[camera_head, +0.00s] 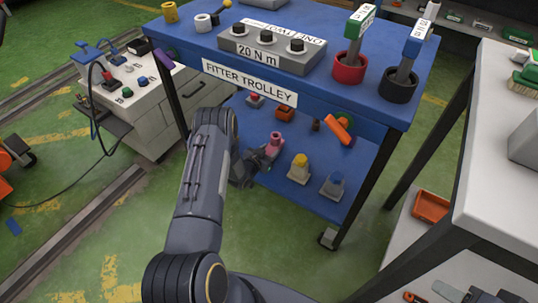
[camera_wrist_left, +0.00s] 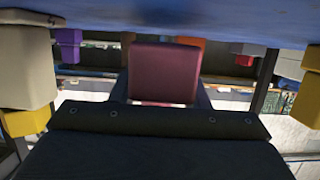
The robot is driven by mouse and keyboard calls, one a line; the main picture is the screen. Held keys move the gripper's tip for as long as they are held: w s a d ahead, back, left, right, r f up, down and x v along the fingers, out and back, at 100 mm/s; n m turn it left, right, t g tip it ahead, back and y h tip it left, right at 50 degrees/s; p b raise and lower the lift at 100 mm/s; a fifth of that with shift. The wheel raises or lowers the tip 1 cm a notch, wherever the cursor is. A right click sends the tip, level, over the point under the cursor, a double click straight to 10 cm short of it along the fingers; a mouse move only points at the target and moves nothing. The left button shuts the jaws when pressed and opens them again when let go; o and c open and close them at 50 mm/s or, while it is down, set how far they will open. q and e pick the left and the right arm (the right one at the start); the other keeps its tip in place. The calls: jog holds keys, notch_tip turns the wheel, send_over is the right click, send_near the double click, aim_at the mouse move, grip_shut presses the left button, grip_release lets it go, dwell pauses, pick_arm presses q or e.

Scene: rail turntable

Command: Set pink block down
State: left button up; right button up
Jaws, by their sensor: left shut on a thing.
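The pink block (camera_head: 275,141) is at the end of my left gripper (camera_head: 267,154), over the blue lower shelf (camera_head: 325,204) of the fitter trolley. Its underside is hidden in the head view, so I cannot tell whether it touches the shelf. In the left wrist view the pink block (camera_wrist_left: 165,70) fills the middle, dark pink and in shade, just beyond the dark gripper body. My left gripper is shut on it. My right gripper is not in view.
The trolley's blue top (camera_head: 190,40) overhangs the shelf. On the shelf stand a yellow-topped grey block (camera_head: 299,168) and a blue-topped grey block (camera_head: 333,186) to the right, with an orange piece (camera_head: 338,128) behind. A white bench (camera_head: 490,150) is at the right.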

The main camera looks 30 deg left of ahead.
pick_arm(q)
jog(key=shift+f, duration=0.75)
jog(key=shift+f, duration=0.1)
jog(key=o, duration=0.8)
jog(key=shift+f, duration=0.1)
jog(key=o, duration=0.5)
jog(key=shift+c, duration=0.2)
